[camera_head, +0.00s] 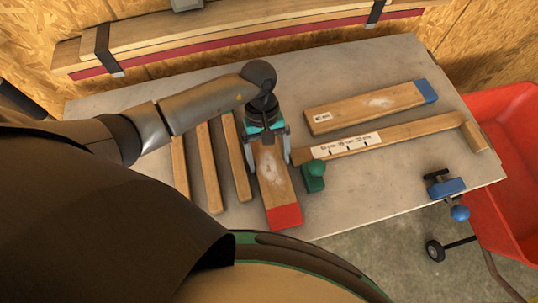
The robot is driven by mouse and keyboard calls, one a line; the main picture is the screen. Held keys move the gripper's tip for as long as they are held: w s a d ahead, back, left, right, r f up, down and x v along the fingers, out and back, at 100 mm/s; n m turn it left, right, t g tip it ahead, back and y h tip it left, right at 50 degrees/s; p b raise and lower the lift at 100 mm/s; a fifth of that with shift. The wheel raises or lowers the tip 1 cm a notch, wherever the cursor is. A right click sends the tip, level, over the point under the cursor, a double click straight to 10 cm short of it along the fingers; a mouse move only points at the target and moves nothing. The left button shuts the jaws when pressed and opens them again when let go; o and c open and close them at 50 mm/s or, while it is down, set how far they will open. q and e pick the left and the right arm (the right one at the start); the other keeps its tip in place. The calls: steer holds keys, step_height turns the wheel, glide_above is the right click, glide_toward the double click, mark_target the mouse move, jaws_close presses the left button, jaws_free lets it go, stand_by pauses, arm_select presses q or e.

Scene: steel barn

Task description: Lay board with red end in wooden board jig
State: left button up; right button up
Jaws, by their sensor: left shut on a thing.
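The board with the red end (275,184) lies at the middle of the grey table, its red end towards me. My left gripper (268,154) is shut on it from above, with one finger along each long side near the far end. The far end is hidden under the gripper. A long wooden strip with a white marked label (384,134) and a block at its right end lies to the right; it looks like the wooden board jig. Its left end is close to the held board. My right gripper is out of view.
A board with a blue end (365,107) lies behind the strip. A green knobbed thing (314,176) stands beside the held board. A blue-handled tool (446,188) is at the table's right edge, near a red wheelbarrow (507,140).

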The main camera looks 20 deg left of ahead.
arm_select(q)
steer(key=shift+f, duration=0.1)
steer(key=o, duration=1.2)
steer(key=shift+o, duration=0.3)
